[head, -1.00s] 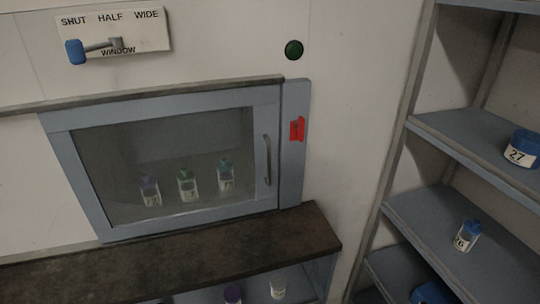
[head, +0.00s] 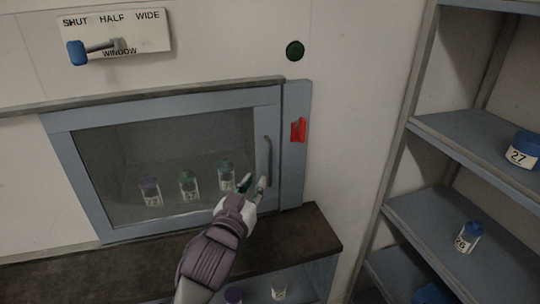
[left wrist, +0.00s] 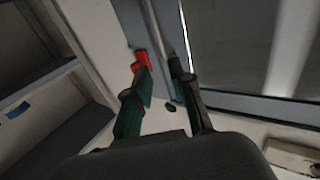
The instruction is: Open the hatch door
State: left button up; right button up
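The hatch door (head: 90,190) is a blue-grey framed window in the wall and looks closed. Its upright bar handle (head: 267,158) is on the right side of the frame. A red latch-like piece (head: 298,130) sits on the post right of the door and also shows in the left wrist view (left wrist: 141,62). My left gripper (head: 255,184) is in front of the door's lower right, by the handle's lower end. Its two fingers are apart in the left wrist view (left wrist: 163,88), with nothing clearly gripped. My right gripper is not in view.
Several capped bottles (head: 189,187) stand behind the glass. A dark ledge (head: 310,232) runs below the door. A lever (head: 98,47) on a SHUT/HALF/WIDE plate is above, with a green button (head: 294,50) to its right. Shelves (head: 450,215) with jars stand at right.

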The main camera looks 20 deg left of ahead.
aim_at(269, 157)
pick_arm(q)
jog(key=w+p, duration=0.2)
jog(key=w, duration=0.9)
jog(key=shift+w+p, duration=0.1)
jog(key=shift+p, duration=0.25)
jog(key=shift+w+f, duration=0.1)
jog(key=shift+w, duration=0.75)
grip_shut()
